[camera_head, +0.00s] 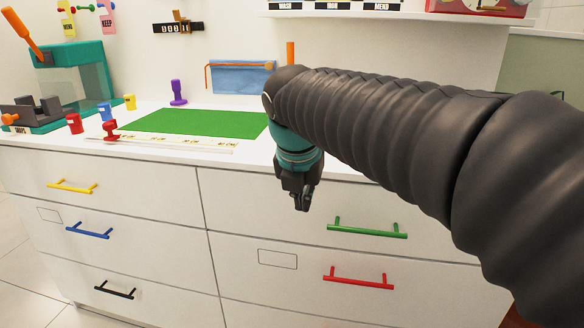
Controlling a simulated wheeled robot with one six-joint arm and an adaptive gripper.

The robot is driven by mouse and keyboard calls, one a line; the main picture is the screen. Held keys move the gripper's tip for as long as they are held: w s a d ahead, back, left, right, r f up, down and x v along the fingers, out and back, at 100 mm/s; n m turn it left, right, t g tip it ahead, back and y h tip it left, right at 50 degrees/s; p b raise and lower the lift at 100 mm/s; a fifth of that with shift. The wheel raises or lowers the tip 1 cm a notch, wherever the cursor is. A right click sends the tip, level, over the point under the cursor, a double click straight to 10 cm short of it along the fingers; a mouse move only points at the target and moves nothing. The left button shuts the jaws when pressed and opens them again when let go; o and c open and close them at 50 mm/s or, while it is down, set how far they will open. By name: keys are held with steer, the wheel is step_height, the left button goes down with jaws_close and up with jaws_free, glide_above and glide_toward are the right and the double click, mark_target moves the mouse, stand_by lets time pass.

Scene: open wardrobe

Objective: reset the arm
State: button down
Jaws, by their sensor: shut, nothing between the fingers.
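My gripper (302,201) is dark with a teal collar above it. It is shut and empty. It points down in front of the white drawer front, left of the green handle (366,228) and below the edge of the counter. My thick black ribbed arm comes in from the right and hides the right part of the counter.
The white drawer unit (150,235) has yellow (72,186), blue (89,230), black (115,290) and red (358,278) handles; its drawers look shut. On top are a green mat (200,123), a ruler-like strip (175,142), small coloured stamps and a teal machine (75,75).

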steer(key=s+d+f+m, duration=0.4)
steer(key=s+m, duration=0.2)
steer(key=m, duration=0.4)
steer(key=s+d+f+m+t, duration=0.1)
steer(key=s+d+f+m, duration=0.3)
steer(key=m, duration=0.7)
steer(key=s+d+f+m+y, duration=0.1)
steer(key=s+d+f+m, duration=0.3)
steer(key=s+m, duration=0.3)
steer(key=shift+s+m+t, duration=0.3)
steer(key=shift+s+m, duration=0.1)
steer(key=shift+m, duration=1.6)
